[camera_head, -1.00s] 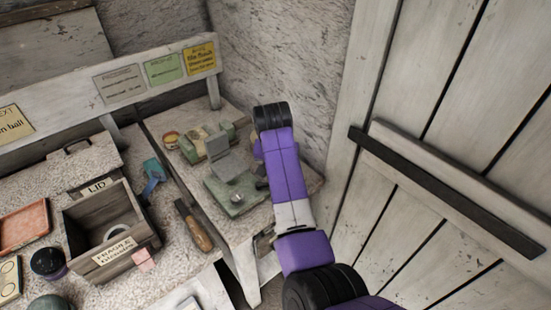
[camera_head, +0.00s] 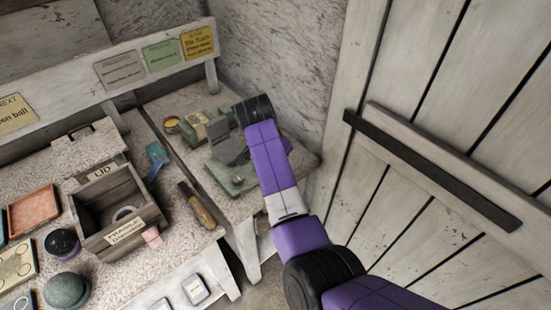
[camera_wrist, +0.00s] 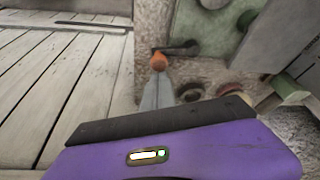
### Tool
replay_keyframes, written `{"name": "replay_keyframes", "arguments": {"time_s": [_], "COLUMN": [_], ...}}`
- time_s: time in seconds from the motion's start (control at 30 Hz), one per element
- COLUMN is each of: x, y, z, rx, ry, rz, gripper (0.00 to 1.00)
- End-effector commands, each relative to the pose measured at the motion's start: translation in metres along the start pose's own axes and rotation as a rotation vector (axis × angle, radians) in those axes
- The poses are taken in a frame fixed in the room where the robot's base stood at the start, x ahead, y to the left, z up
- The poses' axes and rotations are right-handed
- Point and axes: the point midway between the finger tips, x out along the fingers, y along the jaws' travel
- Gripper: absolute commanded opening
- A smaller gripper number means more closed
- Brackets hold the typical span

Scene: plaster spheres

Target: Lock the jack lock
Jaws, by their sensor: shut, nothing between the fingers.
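A green device with a flat base (camera_head: 222,176) and an upright grey plate (camera_head: 231,150) stands on the right bench, and I take it to be the jack. My gripper (camera_wrist: 159,62) shows as narrow grey fingers with orange tips, shut and empty. The tips are just below the lever's left end; I cannot tell whether they touch. In the head view my arm hides the fingers and the lever.
A plank door (camera_head: 440,130) with a dark bar stands right of my arm. A rough wall (camera_head: 290,60) is behind the bench. On the left bench are an open wooden box (camera_head: 105,205), a wooden-handled tool (camera_head: 197,204) and a red tray (camera_head: 33,210).

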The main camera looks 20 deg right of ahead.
Motion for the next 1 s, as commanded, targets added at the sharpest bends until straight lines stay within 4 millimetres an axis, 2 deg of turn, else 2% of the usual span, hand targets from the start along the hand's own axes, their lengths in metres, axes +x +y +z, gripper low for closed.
{"name": "replay_keyframes", "arguments": {"time_s": [0.7, 0.87, 1.0], "x": [0.000, 0.000, 0.001], "y": [0.000, 0.008, 0.021], "z": [0.000, -0.012, -0.032], "rx": [-0.002, 0.000, 0.000], "ry": [-0.002, -0.002, 0.000], "rz": [0.001, 0.001, 0.001], "gripper": [0.00, 0.00, 0.00]}}
